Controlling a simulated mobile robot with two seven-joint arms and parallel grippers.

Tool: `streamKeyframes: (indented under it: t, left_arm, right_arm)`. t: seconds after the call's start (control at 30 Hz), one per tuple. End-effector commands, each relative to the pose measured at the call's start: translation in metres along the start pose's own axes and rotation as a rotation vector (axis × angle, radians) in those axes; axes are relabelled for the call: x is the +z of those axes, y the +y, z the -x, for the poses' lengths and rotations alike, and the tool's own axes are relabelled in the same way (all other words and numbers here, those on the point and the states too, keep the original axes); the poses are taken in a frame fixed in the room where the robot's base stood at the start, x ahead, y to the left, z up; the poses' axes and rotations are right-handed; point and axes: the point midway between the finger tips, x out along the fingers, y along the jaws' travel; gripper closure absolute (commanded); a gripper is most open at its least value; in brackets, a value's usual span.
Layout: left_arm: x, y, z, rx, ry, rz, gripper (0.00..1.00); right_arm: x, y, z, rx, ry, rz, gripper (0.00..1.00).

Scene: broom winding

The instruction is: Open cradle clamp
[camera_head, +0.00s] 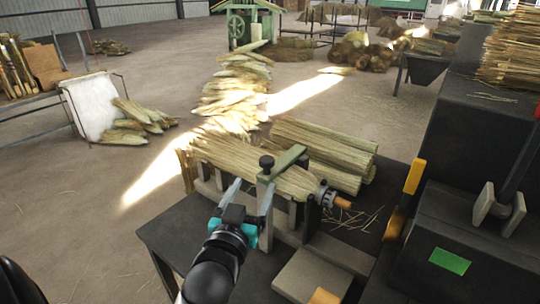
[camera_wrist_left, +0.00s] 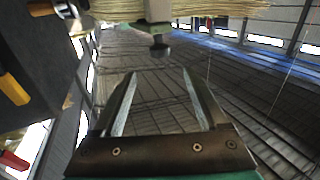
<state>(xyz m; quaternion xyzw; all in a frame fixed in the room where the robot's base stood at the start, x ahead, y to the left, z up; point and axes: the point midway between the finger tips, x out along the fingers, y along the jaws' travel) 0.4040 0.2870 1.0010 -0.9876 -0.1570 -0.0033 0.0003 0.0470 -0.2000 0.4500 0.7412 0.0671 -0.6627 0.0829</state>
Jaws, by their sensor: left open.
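The cradle clamp (camera_head: 289,158) is a green bar lying across a straw bundle (camera_head: 230,158), with a black knob (camera_head: 266,163) at its near end. The bundle rests in a grey cradle on a dark bench, with a copper-coloured handle end (camera_head: 342,203) at its right. My left gripper (camera_head: 250,192) is open and empty, its fingers apart just below and in front of the knob. In the left wrist view, the knob (camera_wrist_left: 159,48) hangs into sight beyond and between the open fingertips (camera_wrist_left: 158,76), apart from them. The clamp's far end is partly hidden. I do not see my right gripper.
More straw bundles (camera_head: 330,143) lie behind the cradle. A grey block (camera_head: 312,274) sits at the bench front. A black machine with an orange handle (camera_head: 414,176), a green patch (camera_head: 450,261) and grey pads stands right. Open floor (camera_head: 60,215) lies left.

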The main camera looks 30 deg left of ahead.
Motion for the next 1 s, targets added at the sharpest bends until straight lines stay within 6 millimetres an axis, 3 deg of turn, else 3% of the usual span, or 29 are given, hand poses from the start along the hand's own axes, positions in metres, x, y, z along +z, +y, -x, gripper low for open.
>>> streamKeyframes:
  t: [0.8, 1.0]
  left_arm:
    - [0.003, 0.0, -0.119, 0.001, -0.005, -0.001, 0.24]
    - [0.003, 0.001, -0.139, 0.001, -0.005, -0.001, 0.24]
  right_arm:
    - [-0.016, 0.009, -0.02, 0.013, 0.031, -0.006, 1.0]
    - [-0.015, 0.015, -0.024, 0.021, 0.031, -0.005, 1.0]
